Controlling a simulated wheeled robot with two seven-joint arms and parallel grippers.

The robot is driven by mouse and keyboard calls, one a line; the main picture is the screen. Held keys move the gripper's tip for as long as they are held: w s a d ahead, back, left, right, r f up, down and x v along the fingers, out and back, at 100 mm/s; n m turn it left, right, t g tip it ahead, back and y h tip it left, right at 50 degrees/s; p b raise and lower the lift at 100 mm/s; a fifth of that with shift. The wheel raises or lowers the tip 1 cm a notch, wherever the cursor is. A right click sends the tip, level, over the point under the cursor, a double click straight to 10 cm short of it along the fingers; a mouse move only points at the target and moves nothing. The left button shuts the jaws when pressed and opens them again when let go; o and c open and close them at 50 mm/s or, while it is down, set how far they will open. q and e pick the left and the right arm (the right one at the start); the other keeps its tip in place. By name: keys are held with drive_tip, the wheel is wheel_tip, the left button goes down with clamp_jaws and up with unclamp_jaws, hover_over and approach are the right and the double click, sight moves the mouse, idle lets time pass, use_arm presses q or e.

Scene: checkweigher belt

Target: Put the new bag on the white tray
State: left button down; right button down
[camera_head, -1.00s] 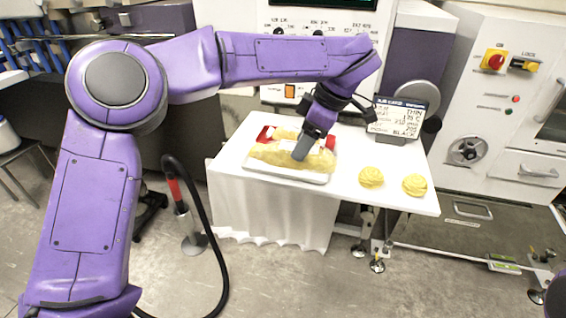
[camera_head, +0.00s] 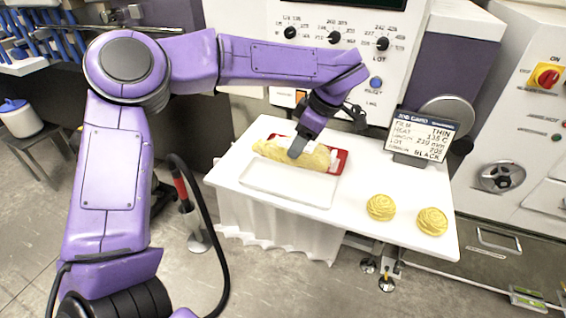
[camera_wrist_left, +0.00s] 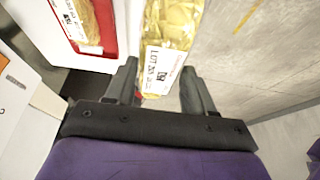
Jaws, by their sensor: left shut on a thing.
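My left gripper (camera_head: 297,153) is shut on a long yellow bag (camera_head: 315,160), and its fingers point down onto it. The height of the bag above the table is hard to tell. My right gripper is not in view.
A red tray (camera_head: 341,160) lies behind the bag; in the left wrist view it (camera_wrist_left: 107,35) holds another labelled yellow bag (camera_wrist_left: 82,20). Two yellow coiled lumps (camera_head: 381,207) (camera_head: 432,221) sit at the table's right. A display sign (camera_head: 420,137) stands behind them.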

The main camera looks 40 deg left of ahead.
sight(283, 150)
use_arm(q)
drive_tip(key=a+f, duration=0.5)
drive_tip(key=shift+w+f+p, duration=0.1)
drive_tip(key=shift+f+p, duration=0.05)
drive_tip(key=shift+p, duration=0.2)
drive_tip(key=shift+a+f, duration=0.15)
drive_tip(key=shift+f, duration=0.15)
drive_tip(key=shift+a+f, duration=0.15)
drive_tip(key=shift+f, duration=0.1)
drive_tip(key=f, duration=0.2)
drive_tip(key=shift+s+a+f, duration=0.2)
drive_tip(key=shift+s+f, duration=0.1)
drive_tip(key=shift+f, duration=0.1)
drive_tip(key=shift+w+a+f, duration=0.1)
drive_tip(key=shift+w+f, duration=0.05)
drive_tip(key=shift+f, duration=0.15)
drive_tip(key=shift+c, duration=2)
unclamp_jaws()
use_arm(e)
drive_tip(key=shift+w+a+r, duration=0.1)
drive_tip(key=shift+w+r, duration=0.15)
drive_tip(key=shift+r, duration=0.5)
